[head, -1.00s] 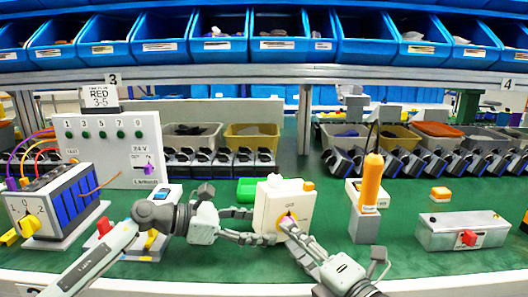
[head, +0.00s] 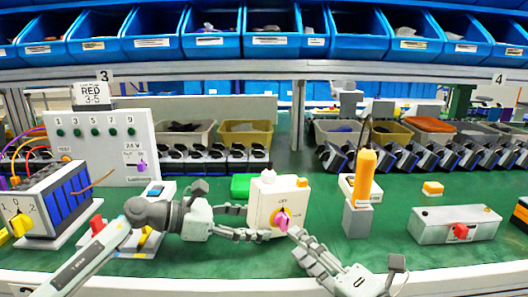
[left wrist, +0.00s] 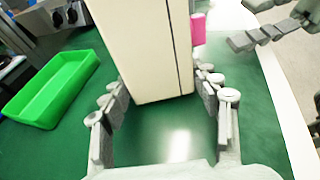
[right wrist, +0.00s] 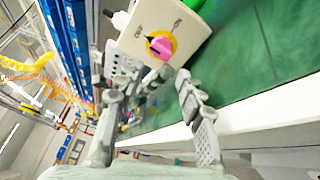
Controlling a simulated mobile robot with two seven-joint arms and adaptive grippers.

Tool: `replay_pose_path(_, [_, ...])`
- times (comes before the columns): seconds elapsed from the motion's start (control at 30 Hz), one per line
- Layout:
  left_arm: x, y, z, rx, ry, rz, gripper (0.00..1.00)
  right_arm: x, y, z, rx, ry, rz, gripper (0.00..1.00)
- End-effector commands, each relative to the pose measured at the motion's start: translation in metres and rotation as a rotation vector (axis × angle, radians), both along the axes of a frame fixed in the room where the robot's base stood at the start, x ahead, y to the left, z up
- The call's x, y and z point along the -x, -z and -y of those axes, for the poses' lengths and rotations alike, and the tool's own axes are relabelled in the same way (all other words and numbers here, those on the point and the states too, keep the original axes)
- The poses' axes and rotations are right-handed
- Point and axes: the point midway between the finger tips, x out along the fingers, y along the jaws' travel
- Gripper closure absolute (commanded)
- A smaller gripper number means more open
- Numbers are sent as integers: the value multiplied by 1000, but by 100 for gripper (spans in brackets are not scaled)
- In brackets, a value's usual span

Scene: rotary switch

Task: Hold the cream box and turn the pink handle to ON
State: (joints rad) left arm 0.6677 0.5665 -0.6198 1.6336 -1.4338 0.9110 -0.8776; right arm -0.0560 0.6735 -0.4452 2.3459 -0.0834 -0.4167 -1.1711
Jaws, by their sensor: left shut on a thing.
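The cream box (head: 265,193) stands upright on the green table in the head view, with a pink handle (head: 282,219) on a yellow disc on its front. My left gripper (head: 247,221) is shut on the box, with a finger on either side of it in the left wrist view (left wrist: 160,95). My right gripper (head: 297,240) is open and empty, just in front of the box. In the right wrist view the handle (right wrist: 160,47) lies beyond the parted fingertips (right wrist: 148,85). OFF and ON labels show beside it; its dark mark seems to lie toward OFF.
A green tray (left wrist: 55,88) lies behind the box. An orange-handled tool (head: 365,175) in a grey stand and a grey box with a red knob (head: 460,231) are to the right. A blue-sided unit (head: 60,205) is at left. The table's front edge is close.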

Motion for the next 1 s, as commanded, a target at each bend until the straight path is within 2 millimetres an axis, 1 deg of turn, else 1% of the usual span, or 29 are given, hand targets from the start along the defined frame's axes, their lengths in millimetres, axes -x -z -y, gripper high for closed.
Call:
replay_pose_path(0.07, [0, -2, 0, 2, -1, 2, 55, -5, -8, 1, 93, 4, 54, 62])
replay_pose_path(0.17, [0, -2, 0, 2, -1, 2, 55, -15, -23, 6, 310, 22, 170, 62])
replay_pose_path(0.3, [0, -2, 0, 2, -1, 2, 55, -30, -48, 19, 663, 67, 349, 62])
replay_pose_path(0.4, [0, -2, 0, 2, -1, 2, 55, -38, -63, 30, 873, 103, 444, 62])
replay_pose_path(0.5, [-1, -2, 0, 2, -1, 2, 55, -43, -73, 38, 1013, 130, 503, 62])
replay_pose_path(0.63, [0, -2, 0, 2, -1, 2, 55, -50, -79, 40, 1085, 146, 533, 62])
replay_pose_path(0.77, [0, -2, 0, 2, -1, 2, 55, -67, -79, 34, 1087, 147, 534, 62])
replay_pose_path(1.0, [0, -2, 0, 3, -1, 2, 55, -112, -79, 16, 1084, 146, 532, 62])
